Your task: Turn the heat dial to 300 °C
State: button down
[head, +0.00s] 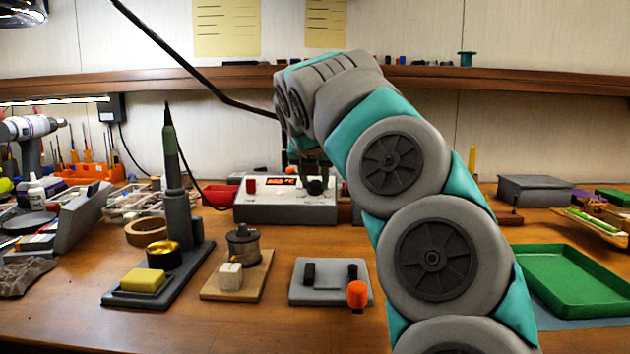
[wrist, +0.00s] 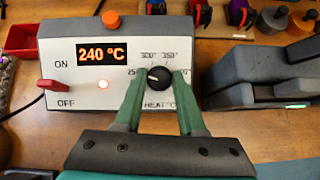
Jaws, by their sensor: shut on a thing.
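The heat dial (wrist: 158,77) is a round black knob on the front of a light grey soldering station (wrist: 75,80). My gripper (wrist: 159,86) is shut on the dial, with one green finger on each side. The red display (wrist: 101,51) reads 240 °C. A pale pointer mark shows on the knob's left side. Labels 300° and 350° stand above the knob; the labels at its sides are partly covered by the fingers. In the head view the station (head: 270,213) stands at the back of the bench, with my gripper (head: 316,184) at its right part.
Dark grey blocks (wrist: 260,75) stand close on the right. A red bin (wrist: 22,40) is at the left. The soldering iron stand (head: 175,250) is at front left in the head view.

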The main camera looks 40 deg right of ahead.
aim_at(315, 182)
jog(key=m+g, duration=0.1)
jog(key=m, duration=0.1)
jog(key=m+g+h, duration=0.1)
jog(key=m, duration=0.2)
jog(key=shift+w+m, duration=0.15)
jog(key=shift+m, duration=0.15)
jog(key=shift+a+m+g+h, duration=0.15)
jog(key=shift+m+g, duration=0.25)
jog(key=shift+m, duration=0.75)
jog(key=shift+d+m+g+h, duration=0.15)
jog(key=shift+m+g, duration=0.25)
jog(key=shift+m, duration=0.75)
jog(key=shift+a, duration=0.1)
jog(key=c, duration=0.5)
grip_release()
jog(key=shift+r, duration=0.1)
jog(key=shift+v, duration=1.75)
jog(key=s+a+r, duration=0.1)
jog(key=s+a, duration=0.4)
jog(key=a, duration=0.7)
jog(key=shift+b, duration=0.45)
